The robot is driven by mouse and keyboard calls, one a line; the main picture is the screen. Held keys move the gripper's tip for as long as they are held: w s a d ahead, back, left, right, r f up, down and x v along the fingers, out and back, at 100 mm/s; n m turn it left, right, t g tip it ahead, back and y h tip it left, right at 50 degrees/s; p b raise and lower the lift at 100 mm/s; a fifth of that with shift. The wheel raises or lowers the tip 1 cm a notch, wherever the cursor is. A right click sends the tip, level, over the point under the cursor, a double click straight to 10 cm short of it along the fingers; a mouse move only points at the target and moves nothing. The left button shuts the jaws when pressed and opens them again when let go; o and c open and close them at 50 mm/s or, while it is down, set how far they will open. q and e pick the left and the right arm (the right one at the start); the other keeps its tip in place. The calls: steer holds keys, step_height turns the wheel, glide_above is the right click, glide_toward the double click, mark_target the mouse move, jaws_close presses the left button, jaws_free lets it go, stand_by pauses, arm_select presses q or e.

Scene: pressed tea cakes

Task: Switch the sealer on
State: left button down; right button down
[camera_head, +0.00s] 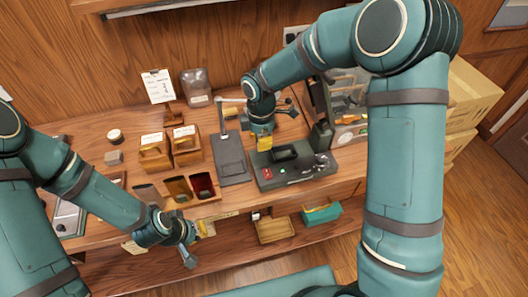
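A dark, low machine that looks like the sealer (318,171) sits on the bench right of centre. It has a black handle on top, a red switch (267,174) at its front left and small knobs beside it. I cannot read whether the switch is on. My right gripper (264,140) points down just behind and above the machine's left part, with a yellow piece at its lower end. Its fingers are too small to read. My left gripper (194,244) hangs by the bench's front edge, left of the machine. Its fingers look spread and nothing clear is between them.
A dark flat plate (231,160) lies left of the machine. A dark upright device (320,105) is behind the machine's right side. A lower shelf holds a teal box (322,213).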

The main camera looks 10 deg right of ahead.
steer(key=r, duration=0.4)
steer(key=shift+w+r, duration=0.1)
steer(key=shift+w, duration=0.2)
stand_by(0.3)
